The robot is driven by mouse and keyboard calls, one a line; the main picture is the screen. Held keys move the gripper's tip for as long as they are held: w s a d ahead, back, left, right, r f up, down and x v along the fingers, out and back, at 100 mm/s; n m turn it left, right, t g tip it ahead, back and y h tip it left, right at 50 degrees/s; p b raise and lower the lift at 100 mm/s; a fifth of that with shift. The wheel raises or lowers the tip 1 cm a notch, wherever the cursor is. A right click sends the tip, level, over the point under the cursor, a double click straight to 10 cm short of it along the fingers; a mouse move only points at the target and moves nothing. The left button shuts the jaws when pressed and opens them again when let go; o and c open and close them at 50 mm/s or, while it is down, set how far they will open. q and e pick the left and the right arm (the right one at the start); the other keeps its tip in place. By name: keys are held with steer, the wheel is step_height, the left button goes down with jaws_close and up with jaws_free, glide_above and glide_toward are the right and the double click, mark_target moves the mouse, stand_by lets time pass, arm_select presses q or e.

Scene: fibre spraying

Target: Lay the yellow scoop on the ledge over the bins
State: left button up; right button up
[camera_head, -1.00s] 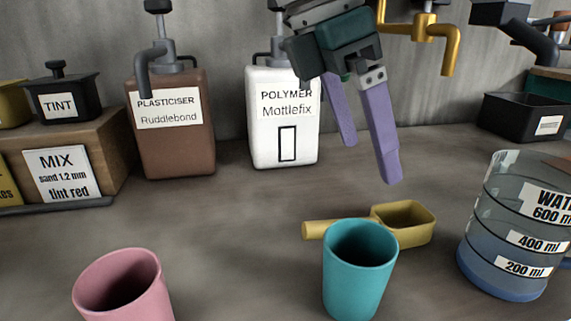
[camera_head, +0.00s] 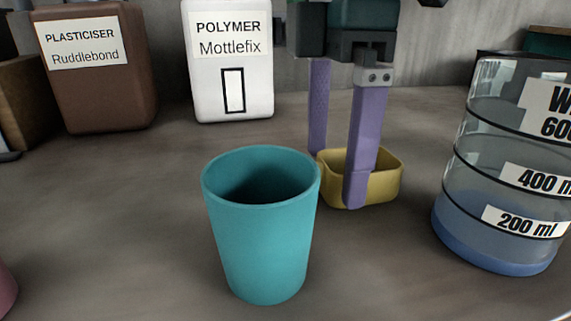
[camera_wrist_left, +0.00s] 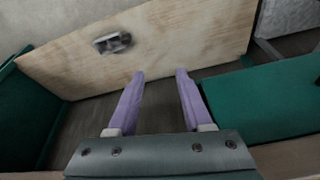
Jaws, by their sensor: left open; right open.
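The yellow scoop (camera_head: 384,181) lies on the table behind the teal cup. Its bowl shows; its handle is hidden behind the cup. My right gripper (camera_head: 335,178) is open with its purple fingers pointing down at the scoop. The near finger overlaps the front of the bowl and the far finger stands behind its left end; I cannot tell whether they touch it. My left gripper (camera_wrist_left: 160,88) is open and empty in the left wrist view, before a pale wooden board (camera_wrist_left: 140,45) and green panels. I cannot identify the ledge or the bins for certain.
The teal cup (camera_head: 262,235) stands in front of the scoop, and a water jug (camera_head: 500,190) stands close on the right. A white polymer bottle (camera_head: 230,95) and a brown plasticiser bottle (camera_head: 97,95) stand behind.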

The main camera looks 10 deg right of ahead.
steer(key=shift+f, duration=0.85)
steer(key=shift+c, duration=0.4)
steer(key=shift+r, duration=0.15)
jaws_close()
